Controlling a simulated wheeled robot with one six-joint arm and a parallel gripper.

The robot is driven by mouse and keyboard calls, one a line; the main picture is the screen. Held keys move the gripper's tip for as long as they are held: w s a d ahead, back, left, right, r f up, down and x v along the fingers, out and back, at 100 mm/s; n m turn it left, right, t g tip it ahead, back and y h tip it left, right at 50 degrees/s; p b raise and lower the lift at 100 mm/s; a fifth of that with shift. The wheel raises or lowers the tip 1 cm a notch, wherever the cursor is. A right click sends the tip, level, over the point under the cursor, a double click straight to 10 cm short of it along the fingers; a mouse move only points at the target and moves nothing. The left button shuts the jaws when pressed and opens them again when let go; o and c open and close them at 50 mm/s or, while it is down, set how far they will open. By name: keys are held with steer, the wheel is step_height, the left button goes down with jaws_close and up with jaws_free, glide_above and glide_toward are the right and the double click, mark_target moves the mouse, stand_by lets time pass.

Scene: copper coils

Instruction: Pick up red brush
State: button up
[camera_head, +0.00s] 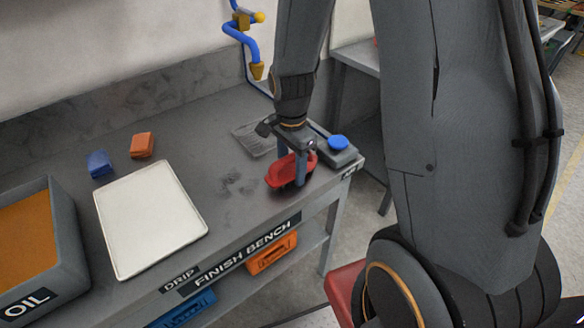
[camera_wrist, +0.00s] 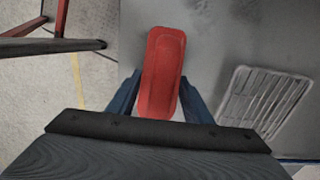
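The red brush (camera_head: 284,173) sits near the front right of the grey bench, its lower part dark. My gripper (camera_head: 292,161) points down at it, with blue fingers on either side. In the wrist view the long red body of the brush (camera_wrist: 162,75) lies between the two fingers of my gripper (camera_wrist: 160,80). Both fingertips are close against its sides. I cannot tell whether they press on it. The underside of the brush is hidden in the wrist view.
A metal grate (camera_head: 254,139) and a grey box with a blue button (camera_head: 338,143) are close by. A white drip tray (camera_head: 150,217), an orange block (camera_head: 142,145), a blue block (camera_head: 100,163) and an oil bin (camera_head: 68,232) are left. The bench edge is near.

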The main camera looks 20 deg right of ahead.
steer(key=c, duration=0.5)
steer(key=shift+r, duration=0.1)
step_height(320, 180, up, 10)
steer(key=shift+f+b, duration=0.1)
steer(key=shift+b, duration=0.7)
steer(key=o, duration=0.6)
steer(key=c, duration=0.3)
steer(key=shift+s, duration=0.15)
